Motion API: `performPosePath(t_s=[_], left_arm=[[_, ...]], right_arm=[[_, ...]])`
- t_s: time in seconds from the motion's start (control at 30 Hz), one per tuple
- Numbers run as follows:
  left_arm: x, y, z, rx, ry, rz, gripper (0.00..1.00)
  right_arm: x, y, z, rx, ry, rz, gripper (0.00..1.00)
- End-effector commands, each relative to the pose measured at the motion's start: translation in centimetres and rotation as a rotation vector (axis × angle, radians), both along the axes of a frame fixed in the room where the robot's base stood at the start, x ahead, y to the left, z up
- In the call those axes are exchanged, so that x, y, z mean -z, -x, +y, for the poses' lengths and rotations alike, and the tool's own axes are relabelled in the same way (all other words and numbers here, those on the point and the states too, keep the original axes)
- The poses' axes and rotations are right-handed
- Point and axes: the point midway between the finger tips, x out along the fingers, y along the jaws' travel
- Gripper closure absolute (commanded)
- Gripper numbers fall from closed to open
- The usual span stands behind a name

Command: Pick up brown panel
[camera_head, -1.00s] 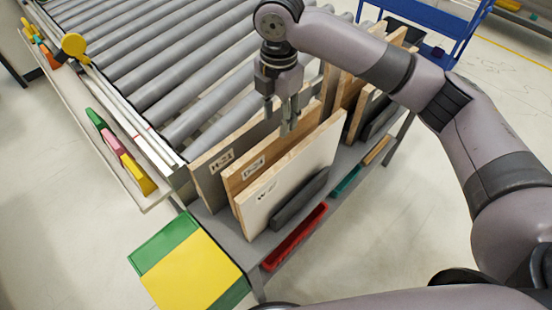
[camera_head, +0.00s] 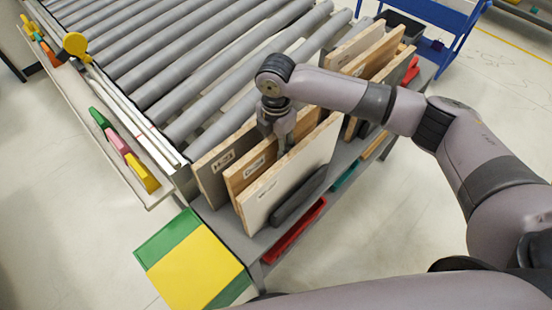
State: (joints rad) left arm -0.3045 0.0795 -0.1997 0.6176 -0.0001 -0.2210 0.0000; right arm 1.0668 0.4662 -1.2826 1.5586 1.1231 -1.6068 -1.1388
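Three panels stand upright side by side at the near end of the rack: a grey-brown one (camera_head: 212,178) on the left, a brown wooden one (camera_head: 240,178) in the middle and a pale white-faced one (camera_head: 295,170) on the right. Each has a small printed label. My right gripper (camera_head: 284,146) points down at the top edge of the brown panel, between the outer panels. Its fingertips are largely hidden by the panels, so its opening and any contact are unclear. My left gripper is out of view.
More panels (camera_head: 372,55) stand farther back in the rack. A roller conveyor (camera_head: 200,60) lies to the left. A dark grey bar (camera_head: 298,195) and a red tray (camera_head: 293,230) lie beside the pale panel. A yellow-green box top (camera_head: 195,268) is at the front.

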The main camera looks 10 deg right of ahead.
Motion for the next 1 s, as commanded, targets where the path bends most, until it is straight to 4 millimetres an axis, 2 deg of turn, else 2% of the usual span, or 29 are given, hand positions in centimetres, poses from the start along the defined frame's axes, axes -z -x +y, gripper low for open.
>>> performPosePath(t_s=[0.07,0.67,1.0], left_arm=[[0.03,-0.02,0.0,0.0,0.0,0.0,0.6],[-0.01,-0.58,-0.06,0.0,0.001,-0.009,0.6],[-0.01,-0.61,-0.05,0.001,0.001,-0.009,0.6]], right_arm=[[0.0,0.0,0.01,0.0,0.0,0.0,0.6],[-0.06,-0.01,0.02,0.001,0.0,0.0,0.99],[-0.07,-0.01,0.02,0.0,-0.001,-0.001,1.0]])
